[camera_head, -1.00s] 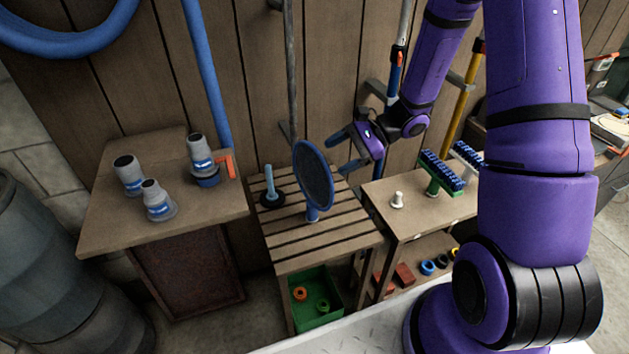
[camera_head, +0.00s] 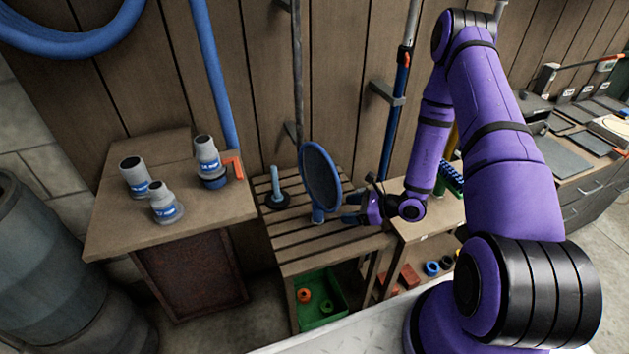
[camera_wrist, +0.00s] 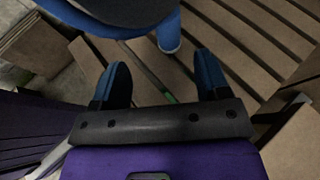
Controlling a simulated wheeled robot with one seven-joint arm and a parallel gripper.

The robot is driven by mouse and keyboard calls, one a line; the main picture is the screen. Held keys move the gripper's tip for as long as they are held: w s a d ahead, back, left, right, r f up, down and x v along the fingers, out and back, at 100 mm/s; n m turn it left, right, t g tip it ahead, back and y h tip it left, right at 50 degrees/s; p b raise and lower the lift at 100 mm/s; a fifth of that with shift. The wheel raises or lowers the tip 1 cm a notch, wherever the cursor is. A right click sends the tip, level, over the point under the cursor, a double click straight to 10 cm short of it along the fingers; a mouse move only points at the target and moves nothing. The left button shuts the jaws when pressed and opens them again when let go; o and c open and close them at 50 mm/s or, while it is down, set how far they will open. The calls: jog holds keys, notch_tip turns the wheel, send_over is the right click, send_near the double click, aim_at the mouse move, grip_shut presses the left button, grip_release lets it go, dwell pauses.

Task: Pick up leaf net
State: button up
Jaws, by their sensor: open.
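The leaf net (camera_head: 320,177) stands upright on the slatted table (camera_head: 292,242). It has a blue oval rim, a dark mesh and a short blue handle at the bottom. My gripper (camera_head: 348,208) is low beside it, just right of the handle, with its blue fingers pointing left toward it. In the wrist view the fingers (camera_wrist: 162,68) are spread apart with nothing between them. The net's dark mesh and blue rim (camera_wrist: 140,27) fill the top there, and its handle (camera_wrist: 169,34) lies just beyond the fingertips.
A light-blue rod on a black base (camera_head: 277,193) stands left of the net. Grey bottles (camera_head: 165,203) stand on the left table. A green bin (camera_head: 322,303) sits under the slats. A blue brush (camera_head: 451,180) is partly hidden behind my arm on the right table.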

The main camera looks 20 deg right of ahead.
aim_at(319, 211)
jog(key=shift+f+m, duration=0.4)
jog(key=shift+f, duration=0.4)
jog(key=shift+w+a+f, duration=0.1)
jog(key=shift+a+f, duration=0.05)
jog(key=shift+a, duration=0.1)
jog(key=x, duration=0.5)
jog(key=shift+w, duration=0.1)
jog(key=shift+w+d+x, duration=0.15)
jog(key=shift+w+x, duration=0.05)
jog(key=shift+x, duration=1.1)
jog(key=shift+w+d+x, duration=0.15)
jog(key=shift+x, duration=1.1)
jog(key=shift+c, duration=0.4)
jog(key=c, duration=1.1)
